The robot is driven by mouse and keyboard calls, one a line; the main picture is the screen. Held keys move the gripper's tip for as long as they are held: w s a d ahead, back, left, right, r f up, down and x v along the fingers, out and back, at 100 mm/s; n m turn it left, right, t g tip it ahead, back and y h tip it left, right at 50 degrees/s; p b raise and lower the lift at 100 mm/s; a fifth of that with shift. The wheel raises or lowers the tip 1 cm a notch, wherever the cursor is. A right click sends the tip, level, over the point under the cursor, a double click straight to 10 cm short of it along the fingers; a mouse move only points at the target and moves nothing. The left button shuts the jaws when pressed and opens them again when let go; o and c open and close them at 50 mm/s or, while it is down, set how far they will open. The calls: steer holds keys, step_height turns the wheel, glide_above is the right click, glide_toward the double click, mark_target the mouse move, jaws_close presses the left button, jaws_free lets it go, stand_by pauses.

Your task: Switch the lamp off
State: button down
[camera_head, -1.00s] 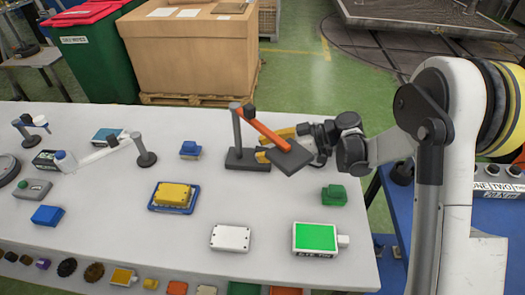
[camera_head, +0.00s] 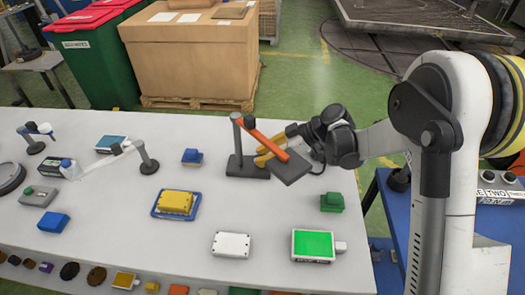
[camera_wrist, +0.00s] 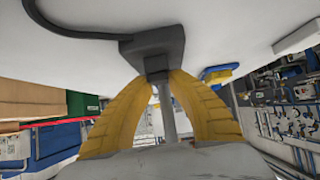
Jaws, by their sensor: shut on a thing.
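A desk lamp with a grey post (camera_head: 237,140), dark base (camera_head: 240,171), orange arm (camera_head: 265,138) and flat dark head (camera_head: 291,169) stands at the table's far edge. My gripper (camera_head: 261,158) reaches in from the right, its yellow fingers partly hidden behind the orange arm. In the wrist view the yellow fingers (camera_wrist: 158,77) close together on a small dark part at the front of the dark base (camera_wrist: 155,43), with a grey post beyond. A black cable leaves the base. The exact part between the fingertips is hard to make out.
A white jointed arm on a dark stand (camera_head: 148,165) is at the left. A yellow box on a blue tray (camera_head: 158,213), a white box (camera_head: 231,244), a green-topped device (camera_head: 313,243) and a green button block (camera_head: 332,202) are nearer. Open table lies between them.

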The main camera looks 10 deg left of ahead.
steer(key=shift+h, duration=0.5)
steer(key=c, duration=1.2)
jaws_free()
steer(key=shift+a, duration=0.15)
steer(key=v, duration=1.2)
steer(key=shift+s, duration=0.1)
